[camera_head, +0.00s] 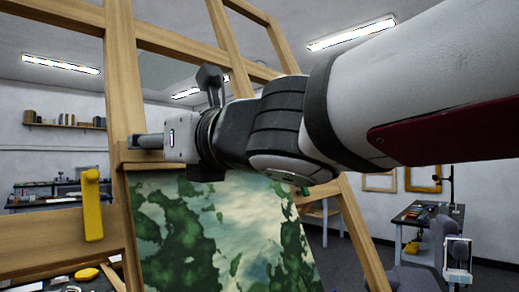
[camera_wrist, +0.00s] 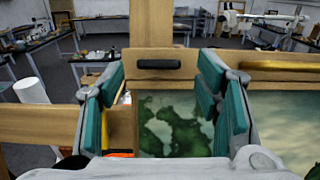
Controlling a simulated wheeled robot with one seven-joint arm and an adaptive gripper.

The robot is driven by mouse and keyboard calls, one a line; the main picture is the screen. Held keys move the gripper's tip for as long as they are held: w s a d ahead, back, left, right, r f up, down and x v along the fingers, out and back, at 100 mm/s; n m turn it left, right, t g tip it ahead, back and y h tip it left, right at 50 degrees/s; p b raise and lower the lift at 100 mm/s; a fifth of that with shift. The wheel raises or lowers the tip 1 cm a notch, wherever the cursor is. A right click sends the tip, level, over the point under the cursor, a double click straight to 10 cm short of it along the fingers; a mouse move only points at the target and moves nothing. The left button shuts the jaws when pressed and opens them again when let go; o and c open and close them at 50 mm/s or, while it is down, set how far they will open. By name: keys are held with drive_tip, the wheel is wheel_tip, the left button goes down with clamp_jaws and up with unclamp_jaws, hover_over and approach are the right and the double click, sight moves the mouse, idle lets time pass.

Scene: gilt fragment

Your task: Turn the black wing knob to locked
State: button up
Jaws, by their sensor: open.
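The black wing knob (camera_wrist: 152,64) shows in the wrist view as a short bar lying level on a wooden block of the easel (camera_wrist: 152,25), just above a green-and-cream painting (camera_wrist: 175,130). My gripper (camera_wrist: 163,78) is open, its teal fingers to the left and right of the knob in the picture. The gap between them is empty, and I cannot tell whether the tips reach as far as the knob. In the head view my gripper (camera_head: 148,141) is in front of the easel post, above the painting (camera_head: 220,230); I cannot make out the knob there.
A yellow handle (camera_head: 92,205) hangs upright on the easel's left crossbar. A gold bar (camera_wrist: 285,66) lies along wood at the right of the wrist view. A white roll (camera_wrist: 32,95) stands at left. Shelves and worktables stand farther back.

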drive_tip(key=shift+x, duration=1.3)
drive_tip(key=shift+s, duration=0.1)
drive_tip(key=shift+c, duration=0.5)
drive_tip(key=c, duration=1.1)
drive_tip(key=shift+o, duration=0.2)
